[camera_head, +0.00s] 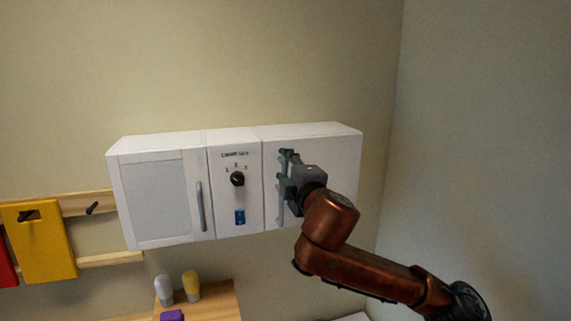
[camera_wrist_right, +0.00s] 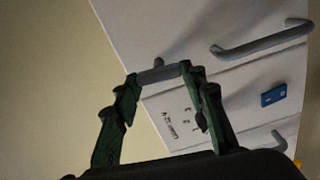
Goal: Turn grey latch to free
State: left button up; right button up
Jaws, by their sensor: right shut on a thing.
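The grey latch (camera_wrist_right: 158,73) is a short grey bar on the front of the white cabinet's right door (camera_head: 338,160). In the right wrist view it lies between the two green fingertips of my right gripper (camera_wrist_right: 159,77), which is shut on it. In the head view my right gripper (camera_head: 283,166) is at the upper left part of that door and hides most of the latch. Just below is the door's long grey handle (camera_head: 280,208), which also shows in the wrist view (camera_wrist_right: 262,44), clear of the fingers. My left gripper is not in view.
The middle panel has a black knob (camera_head: 237,179) and a blue switch (camera_head: 240,217). The left door (camera_head: 160,203) is shut and has a grey handle (camera_head: 201,206). A yellow board (camera_head: 45,250) hangs at left; bottles (camera_head: 191,286) stand below. Bare wall lies right.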

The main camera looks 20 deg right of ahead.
jog(key=shift+n, duration=0.6)
jog(key=shift+f, duration=0.1)
jog(key=o, duration=1.2)
jog(key=shift+c, duration=0.2)
jog(key=shift+s, duration=0.15)
jog(key=s, duration=1.1)
jog(key=shift+s+d, duration=0.25)
jog(key=shift+s, duration=0.1)
